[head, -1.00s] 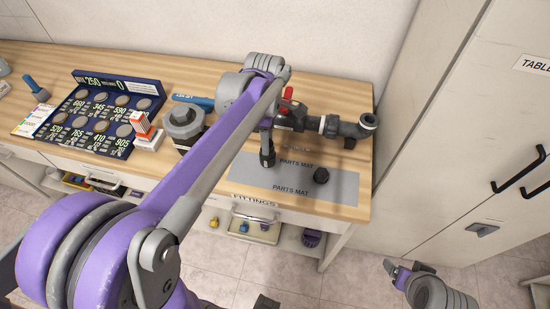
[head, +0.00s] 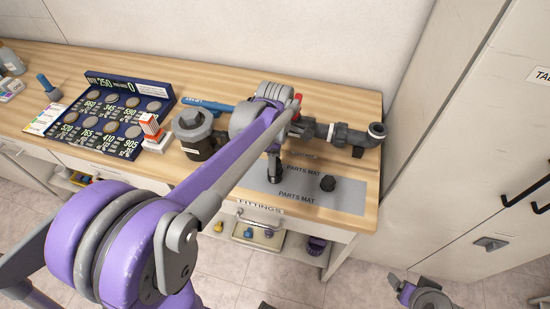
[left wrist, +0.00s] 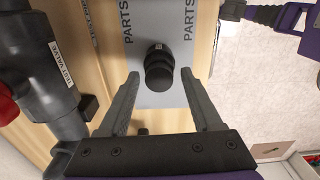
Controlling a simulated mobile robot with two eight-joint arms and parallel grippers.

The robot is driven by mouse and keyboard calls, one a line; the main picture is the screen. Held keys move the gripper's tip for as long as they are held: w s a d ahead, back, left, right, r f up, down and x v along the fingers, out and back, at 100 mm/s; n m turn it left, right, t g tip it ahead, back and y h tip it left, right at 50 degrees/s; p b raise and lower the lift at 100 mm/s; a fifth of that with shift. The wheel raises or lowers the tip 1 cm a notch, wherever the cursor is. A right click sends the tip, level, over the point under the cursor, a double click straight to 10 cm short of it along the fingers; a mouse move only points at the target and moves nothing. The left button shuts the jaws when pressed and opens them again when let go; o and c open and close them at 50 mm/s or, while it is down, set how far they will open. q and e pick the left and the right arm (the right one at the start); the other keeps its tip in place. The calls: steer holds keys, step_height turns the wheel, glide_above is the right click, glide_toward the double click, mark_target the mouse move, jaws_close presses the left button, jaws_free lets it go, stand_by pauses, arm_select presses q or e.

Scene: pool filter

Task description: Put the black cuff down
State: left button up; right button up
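A black cuff (left wrist: 158,68) stands on the grey parts mat (left wrist: 150,97), just left of the lettering by the head view. In the left wrist view it lies between and slightly beyond my left gripper's fingertips (left wrist: 160,74), with a visible gap on both sides. The left gripper is open. In the head view the cuff (head: 276,175) shows partly below the gripper (head: 273,160). A second, shorter black piece (head: 328,183) sits on the mat (head: 350,200) to the right. My right gripper (head: 408,288) is low at the bottom right, away from the table; its finger gap is unclear.
Behind the mat runs a dark pipe with a valve (head: 345,134) and red handle (head: 297,103). A dark filter housing (head: 197,133), an orange-and-white block (head: 152,128) and a coin board (head: 105,115) stand to the left. A tall cabinet (head: 470,150) bounds the right side.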

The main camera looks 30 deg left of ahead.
arm_select(q)
steer(key=shift+w, duration=0.1)
steer(key=shift+r, duration=0.5)
step_height(320, 180, up, 11)
steer(key=p, duration=0.1)
steer(key=s+d+f+m+t, duration=0.2)
steer(key=s+f+m, duration=0.4)
steer(key=m, duration=0.4)
steer(key=s+d+f+m+t, duration=0.3)
steer(key=s+d+f+m, duration=0.2)
steer(key=s+m, duration=0.3)
steer(key=f+m, duration=0.1)
steer(key=m, duration=0.2)
steer(key=shift+s+t, duration=0.3)
steer(key=shift+s, duration=0.05)
steer(key=shift+a, duration=0.1)
